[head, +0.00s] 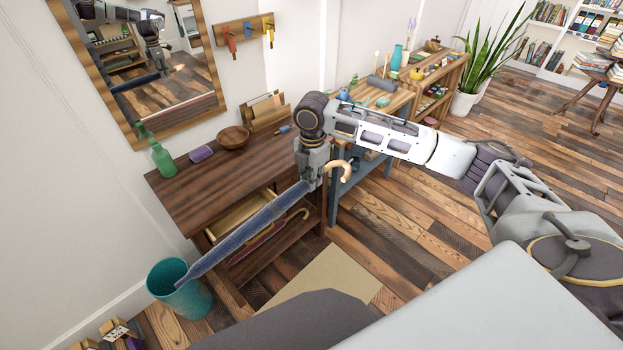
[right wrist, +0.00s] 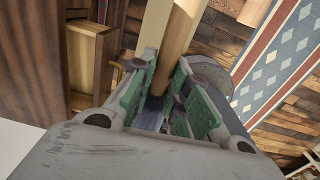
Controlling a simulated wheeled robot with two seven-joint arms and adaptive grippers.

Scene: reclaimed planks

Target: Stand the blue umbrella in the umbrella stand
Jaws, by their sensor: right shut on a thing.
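The blue umbrella (head: 245,232) is furled and steeply tilted in the head view, its tip end down to the left. Its curved wooden handle (head: 341,170) sticks out past my right gripper (head: 315,178). That gripper is shut on the umbrella near the handle. In the right wrist view, the green-padded fingers (right wrist: 160,100) lie on both sides of the wooden shaft (right wrist: 178,45) and blue cloth (right wrist: 150,118). The teal umbrella stand (head: 190,300) is on the floor at lower left. The tip overlaps its mouth in the picture; I cannot tell whether it is inside. My left gripper is not in view.
A wooden console table (head: 205,183) stands along the wall, with a green bottle (head: 162,160) and a wooden bowl (head: 233,137) on top. A reddish umbrella (head: 258,243) lies on its lower shelf. A beige mat (head: 325,275) lies on the floor. A mirror (head: 200,110) hangs above.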

